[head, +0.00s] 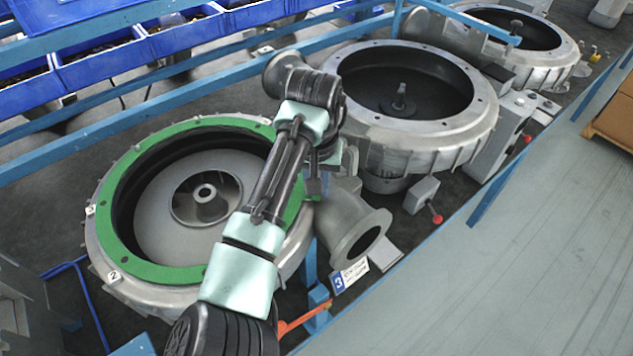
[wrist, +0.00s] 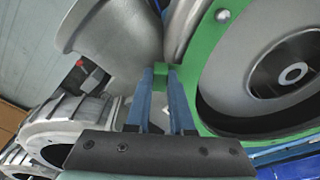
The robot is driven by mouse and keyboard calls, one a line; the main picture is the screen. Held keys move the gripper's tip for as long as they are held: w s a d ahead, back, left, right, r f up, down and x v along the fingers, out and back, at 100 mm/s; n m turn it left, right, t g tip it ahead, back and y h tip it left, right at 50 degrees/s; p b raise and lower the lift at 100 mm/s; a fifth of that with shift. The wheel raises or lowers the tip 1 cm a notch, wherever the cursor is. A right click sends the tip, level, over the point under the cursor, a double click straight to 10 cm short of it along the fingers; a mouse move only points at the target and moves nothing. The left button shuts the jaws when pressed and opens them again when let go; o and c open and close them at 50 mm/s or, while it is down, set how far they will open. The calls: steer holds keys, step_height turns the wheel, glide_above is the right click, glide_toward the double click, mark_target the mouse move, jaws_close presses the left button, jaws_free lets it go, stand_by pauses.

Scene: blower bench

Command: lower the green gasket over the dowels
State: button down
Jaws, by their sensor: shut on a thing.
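The green gasket (head: 150,268) is a flat ring over the rim of the large round blower housing (head: 98,245) at left in the head view. My gripper (head: 314,188) is at the gasket's right edge, partly hidden by my arm. In the wrist view the two blue fingers (wrist: 161,90) are shut on a green tab of the gasket (wrist: 206,60). A small silvery round spot (wrist: 222,15), perhaps a dowel end, shows against the green. Small tags 2 (head: 113,275) and 3 (head: 90,210) sit at the rim. I cannot tell whether the gasket touches the rim.
A grey flanged outlet pipe (head: 352,230) stands close right of my gripper. A second open housing (head: 410,135) is beyond it. Blue bins (head: 95,70) and a blue rail (head: 150,112) run along the back. The grey bench top (head: 520,250) at right is mostly clear.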

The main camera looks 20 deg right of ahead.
steer(key=c, duration=0.7)
jaws_free()
step_height(320, 180, up, 13)
steer(key=s+b, duration=0.1)
steer(key=b, duration=0.1)
steer(key=shift+s+a, duration=0.4)
steer(key=shift+f, duration=0.15)
